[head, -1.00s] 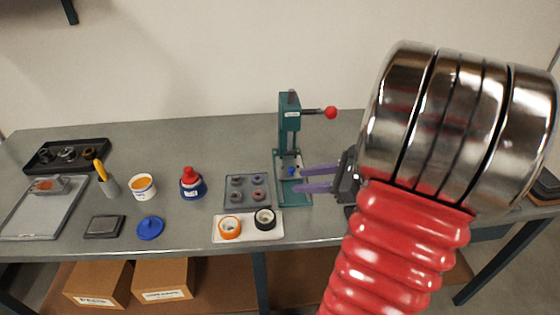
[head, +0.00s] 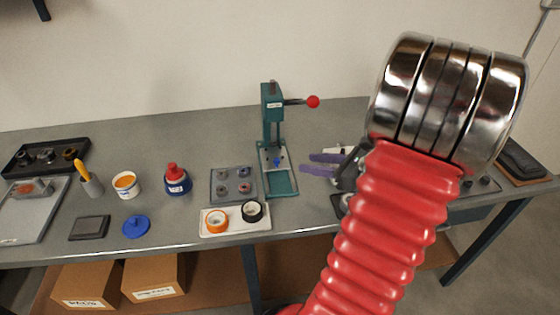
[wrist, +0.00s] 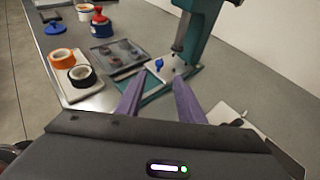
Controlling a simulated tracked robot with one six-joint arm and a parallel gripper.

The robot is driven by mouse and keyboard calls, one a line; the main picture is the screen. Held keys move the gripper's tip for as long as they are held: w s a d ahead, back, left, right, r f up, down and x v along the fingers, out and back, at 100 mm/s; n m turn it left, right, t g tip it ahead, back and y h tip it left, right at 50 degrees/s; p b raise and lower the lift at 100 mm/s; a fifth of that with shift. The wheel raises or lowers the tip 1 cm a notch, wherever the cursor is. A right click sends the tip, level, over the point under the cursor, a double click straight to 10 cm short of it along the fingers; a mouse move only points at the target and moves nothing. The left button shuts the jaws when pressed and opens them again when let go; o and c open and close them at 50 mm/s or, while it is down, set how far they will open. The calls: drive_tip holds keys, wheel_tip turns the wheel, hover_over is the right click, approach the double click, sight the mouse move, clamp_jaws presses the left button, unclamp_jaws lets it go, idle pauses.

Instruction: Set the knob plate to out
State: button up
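A teal press (head: 271,125) with a red ball on its lever stands on the bench. A light grey plate (head: 268,152) with a small blue knob (head: 277,162) lies on the press base. The knob also shows in the wrist view (wrist: 159,64), beside the press column. I take this to be the knob plate; I cannot read its setting. My gripper (head: 305,163) is open and empty, to the right of the press in the head view, its purple fingers pointing at it. In the wrist view the fingers (wrist: 155,92) are apart, with the teal base beyond and between them.
A white tray (head: 236,231) with an orange and a black tape roll lies in front of the press. A grey tray (head: 214,198) of small rings lies left of it. A red-capped blue bottle (head: 177,180) stands farther left. Light and dark items lie right of the press.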

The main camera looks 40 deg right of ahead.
sight(278, 159)
drive_tip(key=x, duration=1.2)
drive_tip(key=shift+w+f, duration=0.1)
drive_tip(key=shift+f, duration=0.05)
drive_tip(key=shift+c, duration=0.3)
clamp_jaws()
